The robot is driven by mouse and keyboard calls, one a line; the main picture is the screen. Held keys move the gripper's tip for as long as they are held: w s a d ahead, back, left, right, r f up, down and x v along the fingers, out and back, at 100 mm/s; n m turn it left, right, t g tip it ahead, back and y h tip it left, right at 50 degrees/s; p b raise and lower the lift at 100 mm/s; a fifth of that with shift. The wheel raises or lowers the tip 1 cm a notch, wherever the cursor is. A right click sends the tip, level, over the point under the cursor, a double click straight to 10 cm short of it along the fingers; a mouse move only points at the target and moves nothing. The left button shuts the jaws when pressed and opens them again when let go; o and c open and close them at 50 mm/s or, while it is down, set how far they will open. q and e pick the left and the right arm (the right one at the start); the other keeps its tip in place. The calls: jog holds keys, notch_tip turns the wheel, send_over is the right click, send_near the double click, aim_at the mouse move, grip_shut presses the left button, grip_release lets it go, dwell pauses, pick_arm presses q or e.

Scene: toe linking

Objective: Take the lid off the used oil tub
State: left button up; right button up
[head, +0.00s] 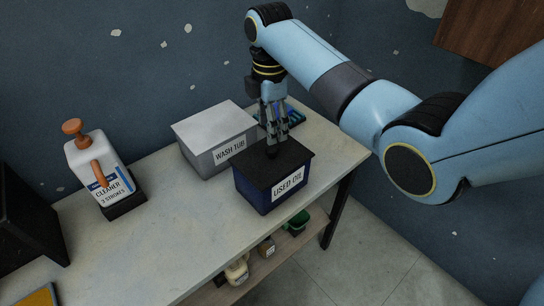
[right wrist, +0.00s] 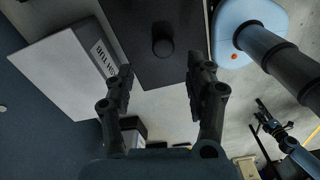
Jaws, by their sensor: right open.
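The used oil tub (head: 262,193) is a dark blue box on the bench, labelled USED OIL. Its flat black lid (head: 291,158) sits on top. My right gripper (head: 273,143) points down over the lid, around or just above the knob; the head view hides the exact gap. In the right wrist view its two fingers (right wrist: 160,80) are spread and empty, with the knob beyond their tips. What looks like my left gripper (right wrist: 269,119) shows small at the right there; its jaws are unclear.
The grey-lidded wash tub (head: 205,150) stands close left of the used oil tub. A cleaner bottle (head: 98,170) with an orange pump stands further left. Blue items (head: 294,113) lie behind the gripper. Bare bench (head: 165,215) lies between bottle and tubs. A lower shelf holds small containers.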

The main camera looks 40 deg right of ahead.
aim_at(272, 148)
jog(key=f, duration=0.6)
jog(key=shift+s+f+p, duration=0.25)
jog(key=shift+f+p, duration=0.05)
jog(key=shift+f, duration=0.1)
grip_shut()
